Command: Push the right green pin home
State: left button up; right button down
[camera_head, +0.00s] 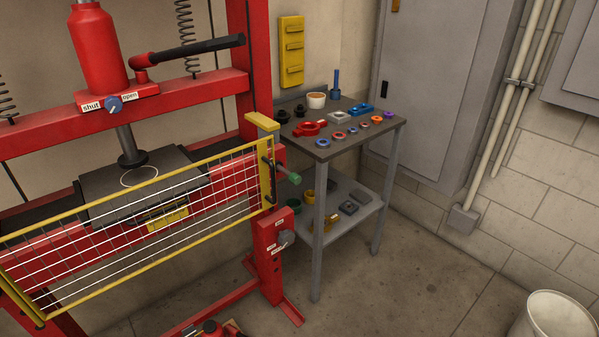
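A pin with a green handle (290,178) sticks out at the right end of the yellow mesh guard (264,142). Its metal shank shows between the handle and the red press frame, so a length of it is outside. The handle points to the right and slightly down. The guard hangs across the front of the red press (165,105). How deep the pin's tip sits is hidden. The guard's left end shows no green pin that I can make out. Neither of my grippers is in view.
A grey table (383,132) with rings, blocks and a white cup (316,100) stands right behind the pin. Its lower shelf (372,203) holds more parts. A white bucket (556,318) stands at the bottom right. The floor (430,275) between is clear.

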aim_at(295, 178)
jog(key=i+l+u, duration=0.1)
jog(key=l, duration=0.25)
jog(key=i+l, duration=0.2)
jog(key=l, duration=0.2)
jog(key=i+l+u, duration=0.15)
jog(key=l, duration=0.2)
jog(key=i+l, duration=0.15)
jog(key=l, duration=0.25)
jog(key=u, duration=0.05)
